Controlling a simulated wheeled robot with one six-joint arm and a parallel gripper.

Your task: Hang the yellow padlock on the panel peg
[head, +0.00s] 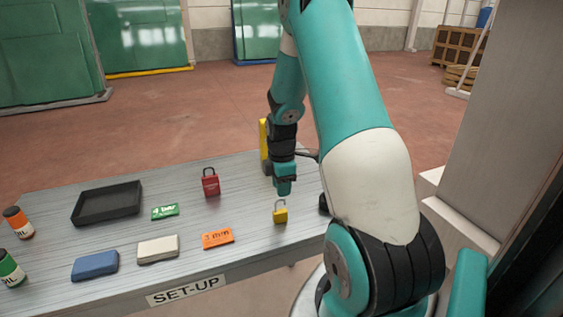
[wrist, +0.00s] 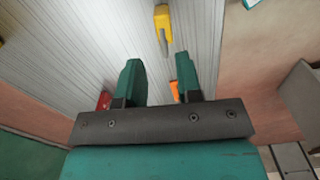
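The yellow padlock (head: 280,214) stands upright on the set-up table near its right end, with its grey shackle on top. In the wrist view the yellow padlock (wrist: 162,18) lies beyond my fingertips, roughly in line with the gap between them. My gripper (head: 284,188) points down above and just behind the padlock, apart from it. In the wrist view my gripper (wrist: 159,75) has its two teal fingers spread with nothing held between them. I cannot make out the panel peg in either view.
A red padlock (head: 211,182) stands left of my gripper. An orange tag (head: 217,238), green tag (head: 165,211), white block (head: 158,249), blue block (head: 95,265), black tray (head: 107,203) and two bottles are farther left. A yellow upright piece (head: 264,140) stands behind my wrist.

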